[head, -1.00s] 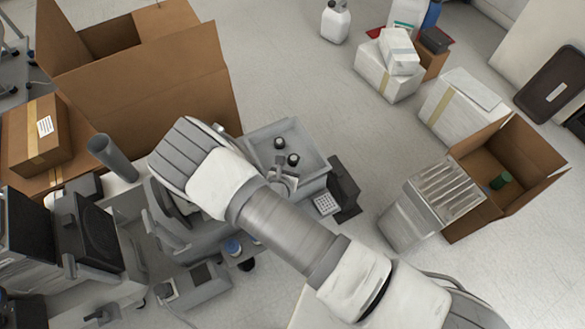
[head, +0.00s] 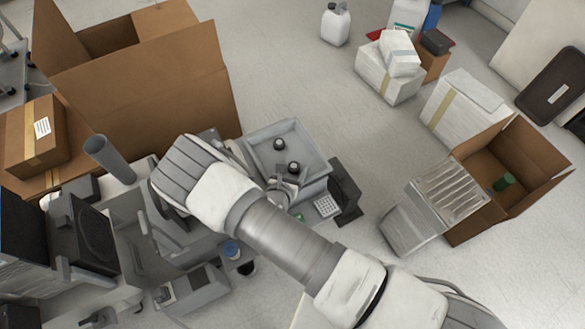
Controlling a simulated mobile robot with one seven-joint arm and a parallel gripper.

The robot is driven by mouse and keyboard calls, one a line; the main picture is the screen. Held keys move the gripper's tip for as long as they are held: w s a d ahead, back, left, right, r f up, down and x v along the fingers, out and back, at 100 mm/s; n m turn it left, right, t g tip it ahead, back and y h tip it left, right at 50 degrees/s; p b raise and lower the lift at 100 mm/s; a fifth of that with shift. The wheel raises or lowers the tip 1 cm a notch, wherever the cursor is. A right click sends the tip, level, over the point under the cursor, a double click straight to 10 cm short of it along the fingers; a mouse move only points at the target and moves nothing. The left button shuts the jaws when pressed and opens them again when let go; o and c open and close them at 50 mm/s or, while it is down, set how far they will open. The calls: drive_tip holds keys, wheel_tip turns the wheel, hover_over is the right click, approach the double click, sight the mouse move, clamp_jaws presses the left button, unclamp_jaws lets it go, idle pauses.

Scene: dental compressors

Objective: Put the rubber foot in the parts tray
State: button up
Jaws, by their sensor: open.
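The grey parts tray (head: 317,150) stands at the centre of the head view, beyond my arm. Two small dark round pieces with pale tops, which look like rubber feet, are in it: one farther back (head: 279,144) and one nearer the front (head: 293,167). I cannot tell which is the task's rubber foot. My gripper (head: 287,182) is partly hidden behind my forearm, at the tray's near side, just in front of the nearer piece. It is open, and I see nothing held in it. Its fingertips are too small to judge for contact.
A blue-capped item (head: 231,249) is below my arm.

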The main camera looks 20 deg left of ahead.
drive_tip(key=shift+s+r, duration=0.25)
drive_tip(key=shift+r, duration=0.1)
drive_tip(key=p+v, duration=0.3)
drive_tip(key=v, duration=0.8)
drive_tip(key=shift+s+d+p, duration=0.2)
drive_tip(key=shift+s+p, duration=0.05)
drive_tip(key=shift+p, duration=0.15)
drive_tip(key=w+d+r+m+h, duration=0.3)
drive_tip(key=w+r+m, duration=0.2)
drive_tip(key=r, duration=0.2)
drive_tip(key=w+d+r+m+h, duration=0.3)
drive_tip(key=w+r+m, duration=0.1)
drive_tip(key=r, duration=0.3)
drive_tip(key=w+d+r+m+g+h, duration=0.25)
drive_tip(key=d+r+m+g, duration=0.25)
drive_tip(key=d+r+m, duration=0.55)
drive_tip(key=s+d+r+m+g+y, duration=0.2)
drive_tip(key=s+d+r+m+g, duration=0.3)
drive_tip(key=d+r+m, duration=0.6)
drive_tip(key=s+d+r+m+t+y, duration=0.3)
drive_tip(key=s+d+r+m+y, duration=0.1)
drive_tip(key=s+r, duration=0.5)
drive_tip(key=shift+d+r+m+y, duration=0.35)
drive_tip(key=shift+r+m+y, duration=0.35)
drive_tip(key=shift+m, duration=0.65)
